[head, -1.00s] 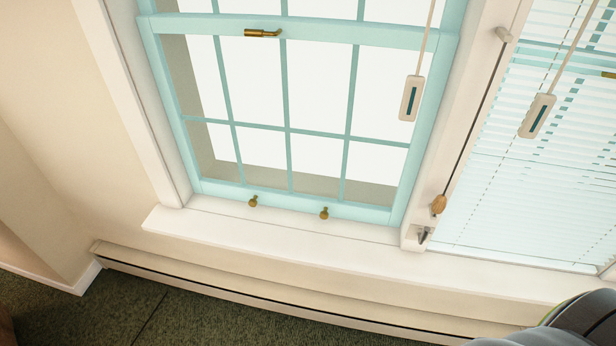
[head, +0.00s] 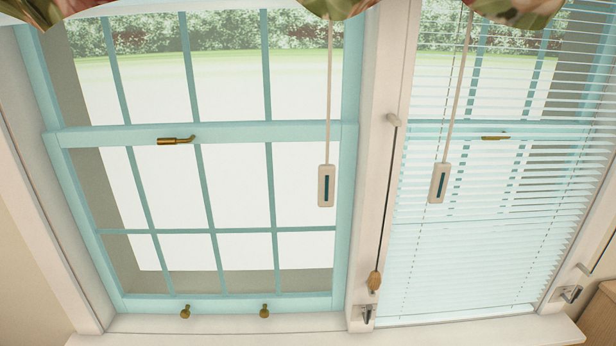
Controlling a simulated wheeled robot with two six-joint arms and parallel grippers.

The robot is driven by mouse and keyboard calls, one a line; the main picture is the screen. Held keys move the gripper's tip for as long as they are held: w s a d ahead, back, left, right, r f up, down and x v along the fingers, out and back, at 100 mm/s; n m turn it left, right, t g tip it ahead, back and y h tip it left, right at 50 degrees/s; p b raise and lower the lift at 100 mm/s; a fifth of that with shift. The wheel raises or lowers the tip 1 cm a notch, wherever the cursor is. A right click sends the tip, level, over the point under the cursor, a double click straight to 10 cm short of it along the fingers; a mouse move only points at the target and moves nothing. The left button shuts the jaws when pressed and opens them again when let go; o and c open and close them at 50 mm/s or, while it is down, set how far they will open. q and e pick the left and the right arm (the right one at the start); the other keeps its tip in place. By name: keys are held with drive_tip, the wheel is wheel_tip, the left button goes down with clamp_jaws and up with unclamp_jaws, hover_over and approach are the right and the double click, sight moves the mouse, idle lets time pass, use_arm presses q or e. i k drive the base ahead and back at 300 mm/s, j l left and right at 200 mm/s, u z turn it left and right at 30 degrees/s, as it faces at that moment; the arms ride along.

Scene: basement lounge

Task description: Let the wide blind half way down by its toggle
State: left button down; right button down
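Two windows show in the head view. The left window (head: 200,134) has pale blue sashes, and no lowered slats cover its visible part. A flat pale toggle (head: 326,186) with a dark teal slot hangs on a cord in front of its right side. The right window is covered by a white slatted blind (head: 470,255), lowered to near the sill, with slats tilted so the outside shows through. A similar toggle (head: 439,183) hangs in front of it. The tops of both windows are out of view. Neither of my grippers is in view.
A dark cord with a wooden tassel (head: 375,281) hangs on the post between the windows, above a metal cleat (head: 367,313). Another cleat (head: 570,293) is at far right. Floral fabric (head: 330,8) hangs at the top. A wooden furniture corner (head: 600,318) is at lower right.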

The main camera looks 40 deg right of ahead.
sight(375, 280)
drive_tip(key=z, duration=1.6)
